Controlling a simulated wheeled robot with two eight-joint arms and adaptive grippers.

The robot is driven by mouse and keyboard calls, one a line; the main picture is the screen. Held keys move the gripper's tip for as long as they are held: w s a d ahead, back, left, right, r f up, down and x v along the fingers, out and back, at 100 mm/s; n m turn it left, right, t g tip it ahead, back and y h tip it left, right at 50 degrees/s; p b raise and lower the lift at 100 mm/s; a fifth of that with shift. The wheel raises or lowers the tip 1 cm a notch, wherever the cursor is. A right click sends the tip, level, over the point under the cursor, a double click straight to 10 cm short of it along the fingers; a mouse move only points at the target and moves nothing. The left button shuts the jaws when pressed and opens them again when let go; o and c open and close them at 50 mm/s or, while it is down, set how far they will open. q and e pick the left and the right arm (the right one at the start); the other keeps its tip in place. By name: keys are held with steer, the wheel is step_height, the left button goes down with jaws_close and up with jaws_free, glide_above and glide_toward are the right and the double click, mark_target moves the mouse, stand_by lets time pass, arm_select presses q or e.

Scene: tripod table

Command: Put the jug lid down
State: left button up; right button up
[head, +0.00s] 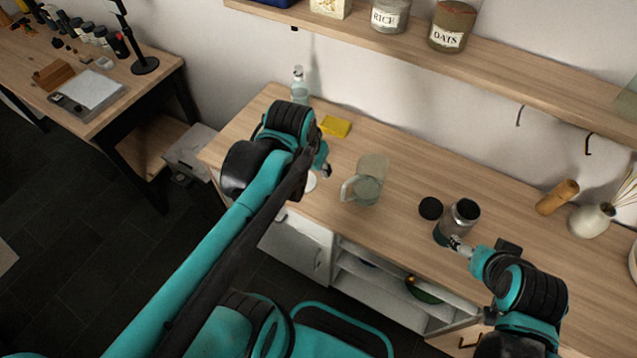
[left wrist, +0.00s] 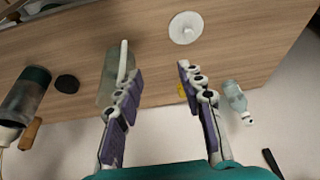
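The white round jug lid (left wrist: 186,27) lies flat on the wooden table; in the head view only its edge (head: 310,182) shows beside my left gripper. My left gripper (head: 323,166) is above the table near the lid. In the left wrist view its fingers (left wrist: 158,75) are spread apart with nothing between them. The clear glass jug (head: 371,175) stands to the right of the lid, its handle towards the left. My right gripper (head: 458,244) is at the lower side of a dark metal flask (head: 465,212); I cannot tell whether its fingers are closed on it.
A black cap (head: 430,208) lies beside the open flask. A yellow sponge (head: 336,126) and a clear bottle (head: 299,86) are at the back left of the table. A shelf (head: 400,48) overhangs the back.

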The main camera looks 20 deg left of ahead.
arm_select(q)
steer(key=s+d+t, duration=0.2)
steer(key=s+d, duration=0.1)
steer(key=s, duration=0.1)
steer(key=shift+d+f+t, duration=0.2)
steer(key=shift+f+t, duration=0.15)
steer(key=shift+t, duration=0.05)
steer(key=shift+f+b, duration=0.35)
steer(key=shift+f, duration=0.05)
